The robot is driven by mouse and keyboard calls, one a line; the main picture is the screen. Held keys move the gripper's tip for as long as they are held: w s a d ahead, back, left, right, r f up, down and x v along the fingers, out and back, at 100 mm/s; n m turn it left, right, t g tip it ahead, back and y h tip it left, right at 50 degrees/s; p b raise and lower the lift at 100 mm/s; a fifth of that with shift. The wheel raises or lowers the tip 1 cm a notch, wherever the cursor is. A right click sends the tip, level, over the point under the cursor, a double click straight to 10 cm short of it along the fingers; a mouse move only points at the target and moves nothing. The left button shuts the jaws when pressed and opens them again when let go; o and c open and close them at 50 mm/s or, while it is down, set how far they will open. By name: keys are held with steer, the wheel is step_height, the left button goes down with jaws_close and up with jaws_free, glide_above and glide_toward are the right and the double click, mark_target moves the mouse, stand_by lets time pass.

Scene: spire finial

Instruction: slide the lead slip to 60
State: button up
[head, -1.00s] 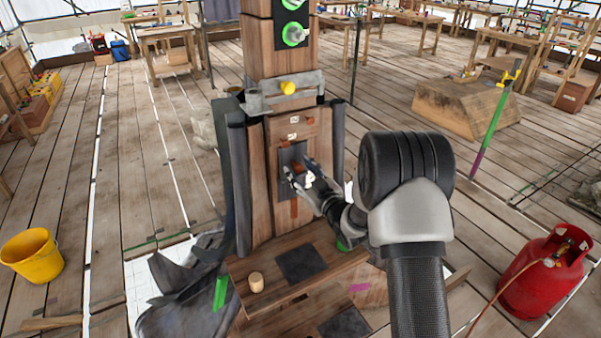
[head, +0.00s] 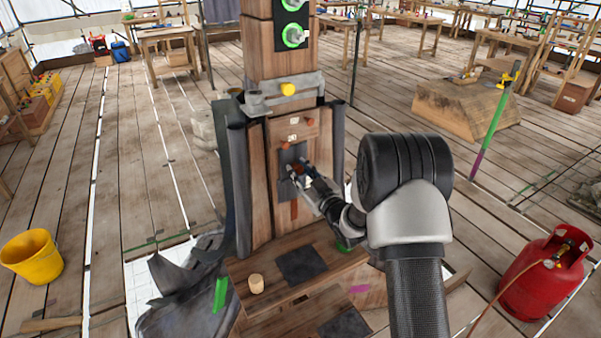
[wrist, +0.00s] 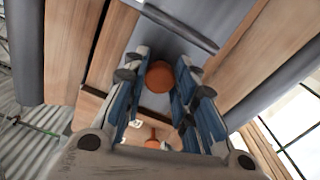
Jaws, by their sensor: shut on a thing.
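The lead slip appears to be the dark grey plate (head: 286,157) on the front of the wooden post (head: 258,190); its grey face also shows in the wrist view (wrist: 155,103). An orange-brown knob (wrist: 160,76) stands on that face. My gripper (head: 303,174) is at the plate, shut on the knob, with its blue-padded fingers on either side in the wrist view (wrist: 158,85). The fingers hide part of the plate in the head view. Small white labels (head: 294,121) sit above the plate; their writing is too small to read.
Orange-brown pegs (head: 311,121) stick out above the plate. A grey band with a yellow knob (head: 288,89) crosses the post higher up. A wooden ledge (head: 330,268) with a small wooden cylinder (head: 256,284) lies below. A red gas bottle (head: 545,275) stands right, a yellow bucket (head: 31,257) left.

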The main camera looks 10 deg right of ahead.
steer(key=shift+f, duration=0.1)
jaws_close()
step_height(320, 180, down, 5)
steer(key=b, duration=0.4)
steer(key=o, duration=1.1)
jaws_free()
steer(key=shift+c, duration=0.2)
steer(key=v, duration=1.2)
